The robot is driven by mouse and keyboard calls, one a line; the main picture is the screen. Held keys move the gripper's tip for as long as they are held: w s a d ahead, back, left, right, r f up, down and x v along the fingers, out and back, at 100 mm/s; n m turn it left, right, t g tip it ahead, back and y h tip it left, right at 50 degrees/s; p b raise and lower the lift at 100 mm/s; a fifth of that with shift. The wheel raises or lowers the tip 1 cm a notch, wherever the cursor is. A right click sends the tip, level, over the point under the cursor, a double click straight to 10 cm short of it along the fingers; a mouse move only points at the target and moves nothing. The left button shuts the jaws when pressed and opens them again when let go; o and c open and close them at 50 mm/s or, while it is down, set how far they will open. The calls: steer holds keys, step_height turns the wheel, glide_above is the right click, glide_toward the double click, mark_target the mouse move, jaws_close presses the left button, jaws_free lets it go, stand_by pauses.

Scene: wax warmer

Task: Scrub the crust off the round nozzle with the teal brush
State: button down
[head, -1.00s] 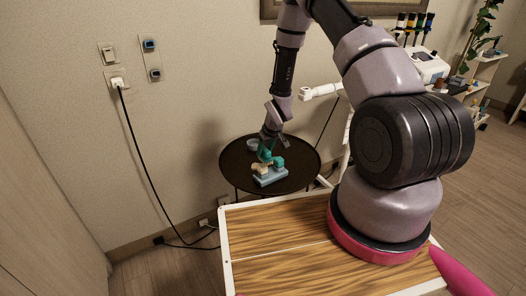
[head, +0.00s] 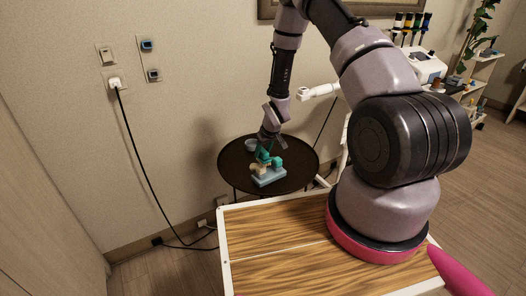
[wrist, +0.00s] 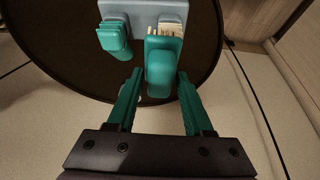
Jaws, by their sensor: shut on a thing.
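My gripper (head: 268,143) is over the round dark table and shut on the teal brush (wrist: 164,62), whose handle lies between the teal fingers in the wrist view. The brush (head: 264,156) also shows small below my gripper in the head view. Its pale bristles are beside or against the cream nozzle (wrist: 174,24); contact is hard to tell. The nozzle (head: 258,168) sits at the left of a pale blue base (head: 270,178). Its face and any crust are mostly hidden by the brush. A separate teal piece (wrist: 115,36) stands on the same base.
The round dark table (head: 234,168) has clear space around the base. A small grey cup (head: 251,145) stands behind, near my gripper.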

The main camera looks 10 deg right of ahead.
steer(key=shift+f, duration=0.6)
stand_by(0.7)
steer(key=shift+s+a, duration=0.2)
steer(key=shift+a, duration=0.3)
steer(key=shift+s+a, duration=0.2)
steer(key=shift+a, duration=0.3)
steer(key=shift+d, duration=0.1)
steer(key=shift+w+d, duration=0.35)
steer(key=shift+d, duration=0.55)
steer(key=shift+a, duration=0.1)
